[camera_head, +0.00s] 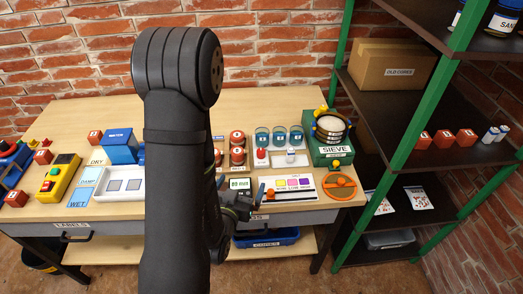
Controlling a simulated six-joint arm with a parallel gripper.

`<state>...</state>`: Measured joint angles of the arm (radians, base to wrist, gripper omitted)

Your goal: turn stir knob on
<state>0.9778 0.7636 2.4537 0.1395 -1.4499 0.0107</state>
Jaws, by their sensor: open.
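My gripper (243,199) is in front of the workbench's right half, low near its front edge, partly hidden behind my own dark arm. Its jaws are open and nothing shows between them. A white panel (298,195) with yellow, pink and purple squares lies just right of the gripper. A small orange knob (270,194) sits at the panel's left end, close to the right finger. A small display box (240,184) stands just behind the gripper. I cannot read a stir label on any of these. Whether the gripper touches the knob cannot be told.
An orange handwheel (340,187) is right of the panel. The green sieve machine (329,138) stands behind it. Jars and cups (280,136) stand at the bench's back. A yellow button box (60,177) is far left. A green-framed shelf (399,120) stands at the right.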

